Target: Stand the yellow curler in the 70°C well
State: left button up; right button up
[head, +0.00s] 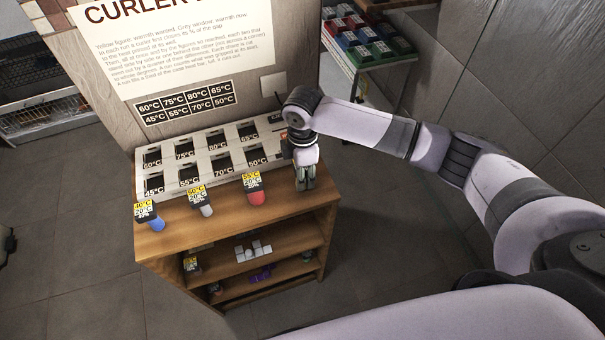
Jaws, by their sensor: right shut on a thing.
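The white heater block (207,183) lies on the wooden cabinet top with two rows of dark wells. The 70°C well (222,156) is third from the left in the front row and looks empty. My right gripper (305,184) is shut at the right end of the cabinet top, right of the block. What it holds is hidden by the fingers, and I cannot make out its colour. No yellow curler shows clearly. Blue (157,224), grey (206,210) and red (256,197) curlers lie along the front edge with yellow-and-black tags. My left gripper is not in view.
A board (180,50) with text and a well chart stands behind the block. Small white blocks (253,251) and purple items sit on shelves below. Coloured boxes (360,38) fill a rack at the back right. The floor right of the cabinet is clear.

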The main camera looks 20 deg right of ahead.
jog(key=c, duration=0.5)
jog(key=shift+c, duration=0.5)
jog(key=shift+r, duration=0.15)
